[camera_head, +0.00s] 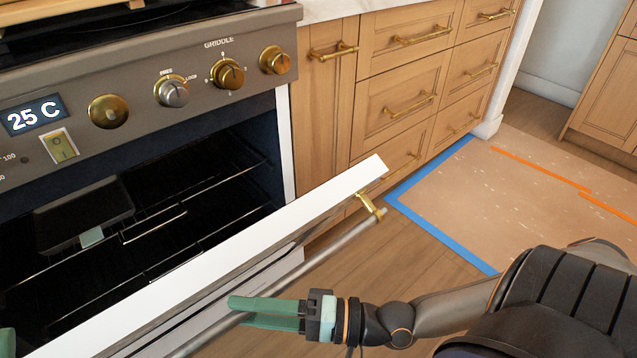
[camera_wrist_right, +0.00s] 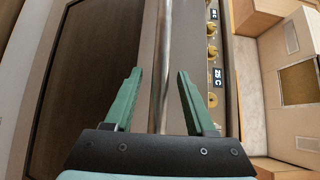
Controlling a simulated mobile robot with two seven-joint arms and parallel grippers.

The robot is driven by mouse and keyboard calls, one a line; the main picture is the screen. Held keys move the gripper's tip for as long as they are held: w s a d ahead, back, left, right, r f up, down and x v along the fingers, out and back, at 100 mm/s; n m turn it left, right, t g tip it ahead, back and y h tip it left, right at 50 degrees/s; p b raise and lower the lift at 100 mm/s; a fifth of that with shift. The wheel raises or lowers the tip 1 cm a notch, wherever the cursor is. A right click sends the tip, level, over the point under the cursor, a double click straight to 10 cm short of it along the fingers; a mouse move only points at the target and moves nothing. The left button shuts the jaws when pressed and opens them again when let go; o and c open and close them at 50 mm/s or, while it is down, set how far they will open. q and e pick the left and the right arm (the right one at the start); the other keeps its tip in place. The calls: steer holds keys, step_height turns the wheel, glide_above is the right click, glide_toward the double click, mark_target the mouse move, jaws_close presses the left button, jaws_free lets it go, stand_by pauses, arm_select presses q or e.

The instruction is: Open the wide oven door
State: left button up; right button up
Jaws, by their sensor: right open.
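The wide oven door (camera_head: 240,239) is partly open, tilted down and out from the oven front, with a dark gap above it. Its metal handle bar (camera_head: 318,257) runs along the outer side on a brass bracket. My right gripper (camera_head: 240,309) is open at the bar. In the right wrist view the bar (camera_wrist_right: 162,70) passes between the two green fingers (camera_wrist_right: 158,98), with space on both sides. A green piece at the lower left edge, probably my left gripper (camera_head: 6,342), is mostly cut off, so its jaws are hidden.
Wire racks (camera_head: 215,185) and a dark box-like object (camera_head: 85,213) with a pale green part show inside the oven. The control panel (camera_head: 150,95) has knobs and a "25 C" display. Wooden drawers (camera_head: 400,100) stand to the right. Blue tape (camera_head: 428,167) edges a tan floor area.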

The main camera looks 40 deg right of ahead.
steer(key=p+v, duration=0.3)
steer(key=v, duration=0.8)
